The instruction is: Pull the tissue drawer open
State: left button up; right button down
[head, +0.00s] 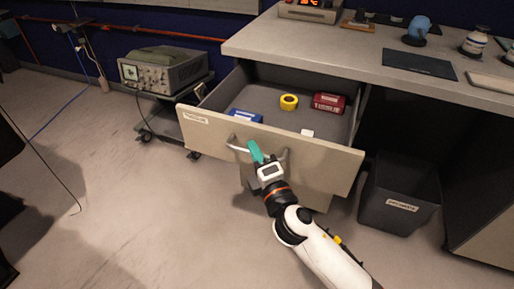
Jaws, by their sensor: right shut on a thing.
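The tissue drawer (205,126) stands pulled out from under the desk, its labelled beige front facing me. Inside lie a yellow roll (289,102), a red box (329,103), a blue box (245,116) and a small white item (307,132). My right gripper (256,152) is at the drawer's pale handle (236,148), its teal fingers shut on the bar. The gripper hides part of the handle. My left gripper is not in view.
The desk top (290,43) holds a device with a red display (309,10), a dark mat (419,64) and jars. A grey bin (399,193) stands right of the drawer. An instrument (163,72) sits on a wheeled cart at left. The floor at left front is mostly clear.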

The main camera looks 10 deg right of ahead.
jog(key=c, duration=1.5)
grip_release()
